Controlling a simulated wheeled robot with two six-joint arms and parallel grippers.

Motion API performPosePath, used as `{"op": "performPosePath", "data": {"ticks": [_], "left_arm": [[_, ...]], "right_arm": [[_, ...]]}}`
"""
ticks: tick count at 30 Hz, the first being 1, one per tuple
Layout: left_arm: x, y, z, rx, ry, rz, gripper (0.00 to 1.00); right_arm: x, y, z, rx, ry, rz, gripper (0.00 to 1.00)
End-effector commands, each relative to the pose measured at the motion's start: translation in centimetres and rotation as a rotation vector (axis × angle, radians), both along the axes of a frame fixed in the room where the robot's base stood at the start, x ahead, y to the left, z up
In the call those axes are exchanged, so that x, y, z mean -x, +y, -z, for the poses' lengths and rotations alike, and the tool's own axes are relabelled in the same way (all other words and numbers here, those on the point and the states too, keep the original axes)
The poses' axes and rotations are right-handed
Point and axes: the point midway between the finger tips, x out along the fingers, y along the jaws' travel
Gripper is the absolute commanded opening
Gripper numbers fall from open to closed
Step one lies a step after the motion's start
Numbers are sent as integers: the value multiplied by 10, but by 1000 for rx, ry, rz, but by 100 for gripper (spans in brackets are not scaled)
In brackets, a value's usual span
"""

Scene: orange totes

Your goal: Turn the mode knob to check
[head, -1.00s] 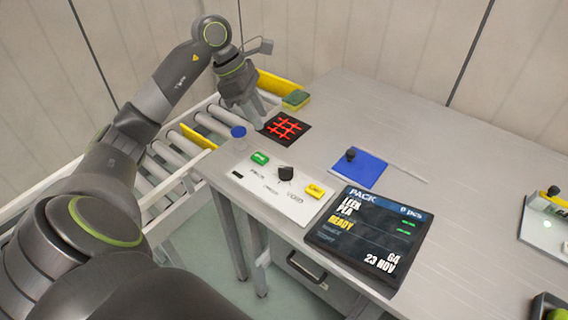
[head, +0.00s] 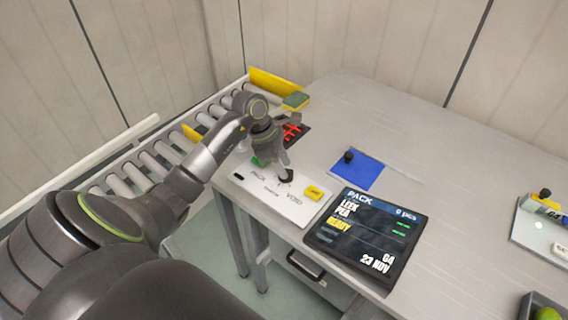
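The black mode knob (head: 286,177) stands on a white control panel (head: 290,208) near the table's front left. The panel carries printed labels, of which PACK and VOID can be made out; the label between them is blurred. My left gripper (head: 283,168) points down at the knob, with its fingertips at or just above it. Whether the fingers touch the knob or are closed on it cannot be made out. My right gripper is not in view.
A yellow button (head: 314,193) sits on the panel's right. A dark display (head: 366,236) reading PACK stands beside it. A blue pad (head: 357,171), a green and yellow sponge (head: 296,100) and a roller conveyor (head: 150,163) are nearby. The table's middle right is clear.

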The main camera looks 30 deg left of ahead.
Motion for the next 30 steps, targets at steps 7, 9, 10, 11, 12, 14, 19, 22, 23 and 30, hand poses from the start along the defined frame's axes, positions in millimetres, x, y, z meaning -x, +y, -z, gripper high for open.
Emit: {"op": "performPosePath", "data": {"ticks": [7, 9, 10, 11, 12, 14, 19, 22, 23, 30], "left_arm": [[-2, -4, 11, -1, 0, 0, 35], [-2, -4, 12, -1, -1, 1, 35], [-2, -4, 12, -1, -1, 1, 35], [-2, -4, 12, -1, -1, 1, 35], [-2, -4, 12, -1, -1, 1, 35], [-2, -4, 12, -1, -1, 1, 31], [-2, -4, 11, -1, 0, 1, 8], [-2, -4, 11, -1, -1, 1, 0], [-2, -4, 11, -1, -1, 1, 0], [-2, -4, 12, -2, -2, -15, 0]], "right_arm": [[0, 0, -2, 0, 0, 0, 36], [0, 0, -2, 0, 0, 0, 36], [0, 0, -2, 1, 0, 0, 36], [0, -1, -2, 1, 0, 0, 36], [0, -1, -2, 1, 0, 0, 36], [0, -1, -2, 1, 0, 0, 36], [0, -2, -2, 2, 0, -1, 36], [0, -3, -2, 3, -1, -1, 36], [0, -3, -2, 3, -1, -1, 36], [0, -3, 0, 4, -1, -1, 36]]}}
